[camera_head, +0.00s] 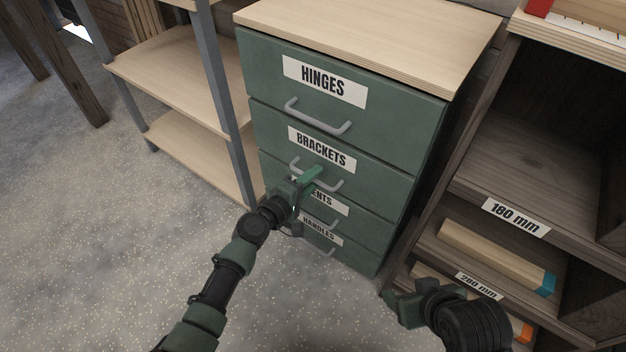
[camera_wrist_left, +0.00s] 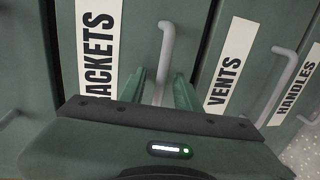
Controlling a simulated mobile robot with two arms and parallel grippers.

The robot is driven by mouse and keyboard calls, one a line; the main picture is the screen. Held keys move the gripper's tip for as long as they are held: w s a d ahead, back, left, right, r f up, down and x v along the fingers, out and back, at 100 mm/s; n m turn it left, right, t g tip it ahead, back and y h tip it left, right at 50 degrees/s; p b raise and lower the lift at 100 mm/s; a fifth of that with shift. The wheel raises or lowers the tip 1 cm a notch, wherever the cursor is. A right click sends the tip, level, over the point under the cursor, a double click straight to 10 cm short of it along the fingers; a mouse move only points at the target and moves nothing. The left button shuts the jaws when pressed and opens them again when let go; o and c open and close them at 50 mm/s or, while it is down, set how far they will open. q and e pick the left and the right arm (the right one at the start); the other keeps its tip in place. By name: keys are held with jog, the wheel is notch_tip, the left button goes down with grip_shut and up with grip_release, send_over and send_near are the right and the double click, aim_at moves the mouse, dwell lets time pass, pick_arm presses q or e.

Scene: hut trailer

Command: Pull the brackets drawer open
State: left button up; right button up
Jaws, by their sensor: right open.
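The brackets drawer (camera_head: 375,178) is the second one down in a green cabinet, and its front looks flush with the others. Its grey bar handle (camera_head: 336,185) is partly covered by my left gripper (camera_head: 312,177). In the left wrist view the handle (camera_wrist_left: 166,45) runs down between the two green fingers of the left gripper (camera_wrist_left: 160,85). The fingers stand apart, with a gap visible on each side of the bar. My right gripper (camera_head: 395,302) is low at the right, away from the cabinet, and holds nothing visible.
The hinges drawer (camera_head: 400,118) is above; the vents and handles drawers are below, all closed. A shelf rack (camera_head: 175,65) stands left of the cabinet. A dark wooden shelf unit (camera_head: 535,175) with timber pieces stands at the right. The floor in front is clear.

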pick_arm(q)
grip_shut()
jog(key=shift+f, duration=0.1)
dwell(1.4)
